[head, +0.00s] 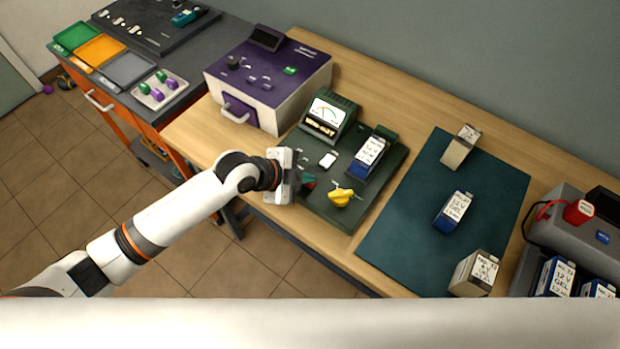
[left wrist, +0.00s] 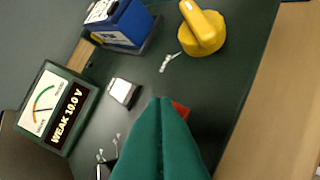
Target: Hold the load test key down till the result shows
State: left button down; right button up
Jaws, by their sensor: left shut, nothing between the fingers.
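The dark green battery tester (head: 315,207) lies on the wooden bench with a blue-and-white battery (head: 368,157) standing on it. Its meter housing (head: 328,117) has a dial and a lit display (left wrist: 65,116), which reads "WEAK 10.0 V" in the left wrist view. A white key (head: 328,159) and a yellow turning knob (head: 342,195) are on its top. A red part (left wrist: 181,110) shows just behind my fingertips, mostly hidden; I cannot read a label on it. My left gripper (head: 309,181) is shut and empty, its green fingertips at this red part; whether they touch it I cannot tell.
A purple-topped box (head: 268,68) stands behind the tester. A teal mat (head: 424,222) to the right bears several batteries. A grey charger unit (head: 565,226) is at far right, and a dark side table (head: 205,72) with coloured trays is at left.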

pick_arm(q)
jog(key=shift+r+p, duration=0.35)
jog(key=shift+r, duration=0.25)
notch_tip(320, 180, up, 5)
jog(key=p, duration=0.4)
jog(key=shift+r+p, duration=0.1)
jog(key=shift+p, duration=0.2)
